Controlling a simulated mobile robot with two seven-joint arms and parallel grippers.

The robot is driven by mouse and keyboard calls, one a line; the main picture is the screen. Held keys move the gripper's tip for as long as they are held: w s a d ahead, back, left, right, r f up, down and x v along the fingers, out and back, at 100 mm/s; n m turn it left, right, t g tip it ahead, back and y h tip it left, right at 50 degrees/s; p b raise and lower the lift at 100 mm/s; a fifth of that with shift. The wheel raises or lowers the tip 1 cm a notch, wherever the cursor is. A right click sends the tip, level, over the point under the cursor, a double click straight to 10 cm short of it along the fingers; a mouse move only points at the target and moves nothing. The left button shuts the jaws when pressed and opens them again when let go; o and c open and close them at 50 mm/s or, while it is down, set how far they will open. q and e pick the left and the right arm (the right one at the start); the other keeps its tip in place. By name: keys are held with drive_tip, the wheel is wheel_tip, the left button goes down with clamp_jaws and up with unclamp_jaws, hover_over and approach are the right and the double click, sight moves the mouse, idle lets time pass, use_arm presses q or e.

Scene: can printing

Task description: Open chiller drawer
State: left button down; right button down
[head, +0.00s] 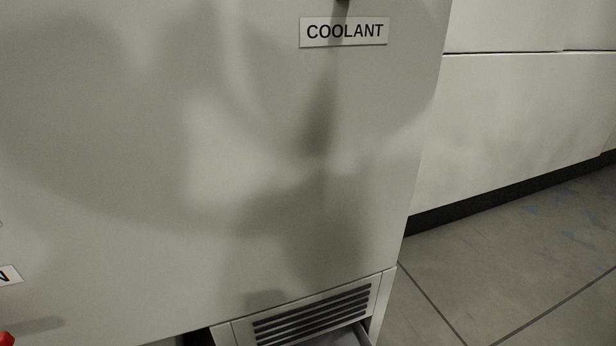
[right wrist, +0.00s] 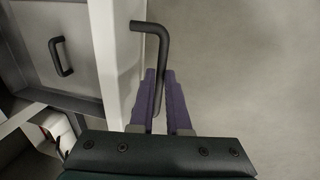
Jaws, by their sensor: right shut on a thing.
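In the right wrist view my right gripper (right wrist: 160,82) has its two purple fingers shut on a black bent bar handle (right wrist: 163,45). The handle's upper end meets the edge of a white panel (right wrist: 109,60). A grey panel with its own black handle (right wrist: 60,57) lies to the left, apart from my fingers. In the head view a louvred vent front (head: 313,315) sits low on a large grey cabinet (head: 220,170). Part of a grey surface (head: 345,337) shows below it, cut by the picture edge. I cannot tell whether this is the chiller drawer. Neither gripper shows in the head view.
The cabinet carries a COOLANT label (head: 344,32). A partly cut label (head: 10,276) and a red part (head: 6,339) show at the left edge. White units (head: 525,120) stand at the right, with open tiled floor (head: 500,280) in front.

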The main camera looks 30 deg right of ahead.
drive_tip(key=c, duration=0.9)
unclamp_jaws()
drive_tip(key=shift+s, duration=0.1)
drive_tip(key=r+p, duration=0.3)
drive_tip(key=s+r+p, duration=0.1)
drive_tip(key=r+p, duration=0.5)
drive_tip(key=shift+s+a+r, duration=0.15)
drive_tip(key=shift+s+r, duration=0.2)
drive_tip(key=shift+s, duration=0.05)
